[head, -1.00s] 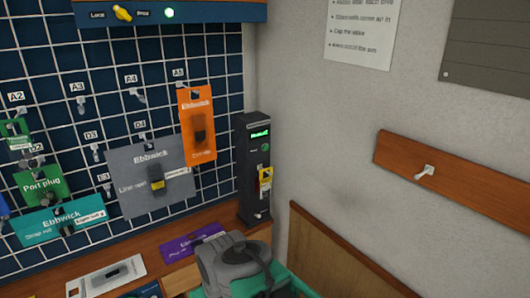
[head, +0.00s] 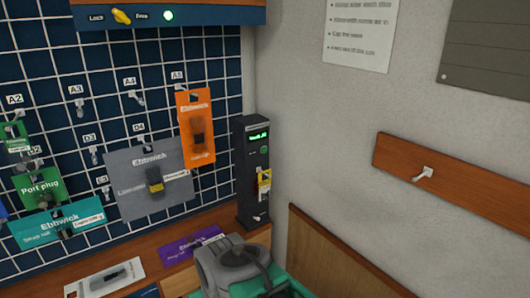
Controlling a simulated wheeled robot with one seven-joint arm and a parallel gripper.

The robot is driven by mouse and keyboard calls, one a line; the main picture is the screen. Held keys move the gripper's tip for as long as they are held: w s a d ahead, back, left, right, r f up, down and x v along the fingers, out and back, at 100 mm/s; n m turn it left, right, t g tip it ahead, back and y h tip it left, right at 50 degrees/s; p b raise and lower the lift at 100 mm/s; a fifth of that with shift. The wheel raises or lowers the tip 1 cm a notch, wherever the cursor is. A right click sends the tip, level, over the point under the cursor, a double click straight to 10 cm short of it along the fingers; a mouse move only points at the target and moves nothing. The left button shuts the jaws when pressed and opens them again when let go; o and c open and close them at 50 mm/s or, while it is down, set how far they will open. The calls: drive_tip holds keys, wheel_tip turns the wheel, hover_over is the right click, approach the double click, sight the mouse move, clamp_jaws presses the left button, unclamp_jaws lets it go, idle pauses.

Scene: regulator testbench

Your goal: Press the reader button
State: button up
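The reader (head: 251,190) is a tall, narrow black box standing upright on the wooden ledge at the right end of the blue pegboard, by the wall corner. A lit green display (head: 259,136) is near its top. A small round green button (head: 264,150) sits on its front, just below the display. A yellow and white tag (head: 264,184) is on its front lower down. The button is unobstructed in the head view. My gripper's fingers are not in view.
An orange package (head: 197,150) and a grey package (head: 135,197) hang left of the reader. A purple card (head: 180,249) and a white card (head: 85,285) lie below. A wooden rail with a hook (head: 425,173) is on the right wall. Space before the reader's front looks clear.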

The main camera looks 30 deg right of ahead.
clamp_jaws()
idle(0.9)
